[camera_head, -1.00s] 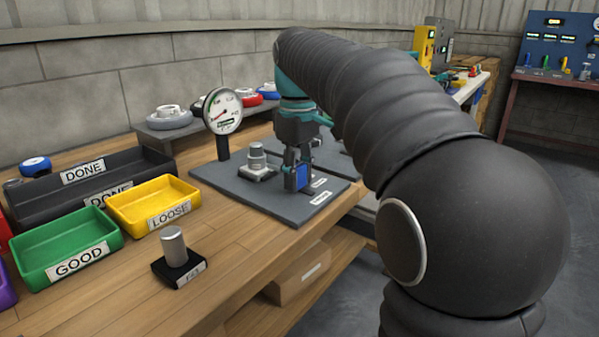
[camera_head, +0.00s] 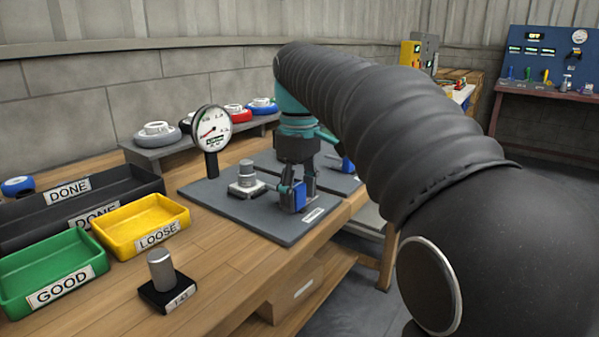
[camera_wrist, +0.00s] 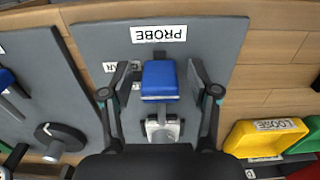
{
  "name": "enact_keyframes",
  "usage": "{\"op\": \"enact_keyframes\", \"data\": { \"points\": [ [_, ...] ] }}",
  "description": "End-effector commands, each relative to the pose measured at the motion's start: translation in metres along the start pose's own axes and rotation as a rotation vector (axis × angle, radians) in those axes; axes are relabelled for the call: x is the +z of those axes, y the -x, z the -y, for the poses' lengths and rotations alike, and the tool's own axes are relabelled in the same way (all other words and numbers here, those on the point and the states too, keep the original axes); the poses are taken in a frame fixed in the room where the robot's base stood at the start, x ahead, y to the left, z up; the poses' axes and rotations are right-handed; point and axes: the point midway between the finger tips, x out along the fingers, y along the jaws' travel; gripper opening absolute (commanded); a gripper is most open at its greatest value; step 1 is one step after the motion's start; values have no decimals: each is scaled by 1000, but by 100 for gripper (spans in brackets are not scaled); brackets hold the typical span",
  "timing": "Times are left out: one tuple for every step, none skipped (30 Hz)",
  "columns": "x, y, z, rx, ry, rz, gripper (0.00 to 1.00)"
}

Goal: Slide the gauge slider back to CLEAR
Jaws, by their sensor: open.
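The blue slider block (camera_head: 299,196) stands on the dark grey gauge plate (camera_head: 245,222), near the plate's front right edge. It also shows in the wrist view (camera_wrist: 160,80), upper middle, below the white PROBE label (camera_wrist: 160,34). My gripper (camera_wrist: 160,88) is open, with one finger on each side of the block. A narrow gap shows on both sides. In the head view my gripper (camera_head: 298,190) is down at the plate around the block. A label ending in AR (camera_wrist: 111,67) is partly hidden by the left finger.
A round dial gauge (camera_head: 213,130) stands on a post at the plate's back left. A grey stepped metal part (camera_head: 246,178) stands just left of my gripper. Yellow LOOSE (camera_head: 140,226) and green GOOD (camera_head: 50,272) trays lie left. A second grey plate (camera_wrist: 30,80) lies alongside.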

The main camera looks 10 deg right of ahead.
Motion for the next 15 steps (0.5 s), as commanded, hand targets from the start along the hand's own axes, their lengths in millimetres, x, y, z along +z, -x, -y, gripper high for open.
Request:
{"op": "enact_keyframes", "data": {
  "points": [
    [0,5,-1,1,-1,-2,61],
    [0,9,-1,1,-1,-2,61],
    [0,14,-1,1,-1,-2,61],
    [0,19,-1,2,-1,-3,61],
    [0,24,-1,1,-1,-2,61],
    [0,32,-1,2,-1,-2,61],
    [-1,37,-1,2,-1,-2,61],
    [-1,42,-1,2,-1,-2,61],
    [0,50,-1,2,-1,-3,61],
    [0,56,-1,2,-1,-2,61],
    [0,60,-1,2,-1,-2,61],
    [0,66,-1,1,-1,-1,61],
    [-1,72,-1,2,-1,-2,61],
    [0,76,-1,1,-1,-1,61],
    [0,82,-1,2,-1,-1,61]
  ]
}}
